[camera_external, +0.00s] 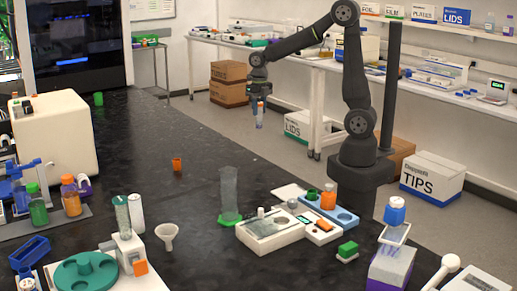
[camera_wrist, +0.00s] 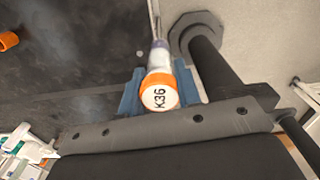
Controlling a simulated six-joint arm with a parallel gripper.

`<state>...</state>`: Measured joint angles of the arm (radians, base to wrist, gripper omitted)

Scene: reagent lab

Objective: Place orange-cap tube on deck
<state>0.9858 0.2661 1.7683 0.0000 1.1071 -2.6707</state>
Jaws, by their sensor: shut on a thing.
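The orange-cap tube (camera_wrist: 160,82) is between the blue fingers of my gripper (camera_wrist: 161,92) in the wrist view. Its white cap top with an orange rim reads "K36" and faces the camera. In the external view my gripper (camera_external: 259,101) hangs below the arm, with the tube (camera_external: 259,120) pointing down under it, in the air past the bench's far right edge. The dark deck (camera_external: 185,205) lies to the left and nearer the camera. An orange cup-like piece (camera_external: 177,164) stands on it and also shows at the wrist view's left edge (camera_wrist: 8,41).
A large cream box (camera_external: 55,135) stands at the left. The middle of the deck is mostly clear.

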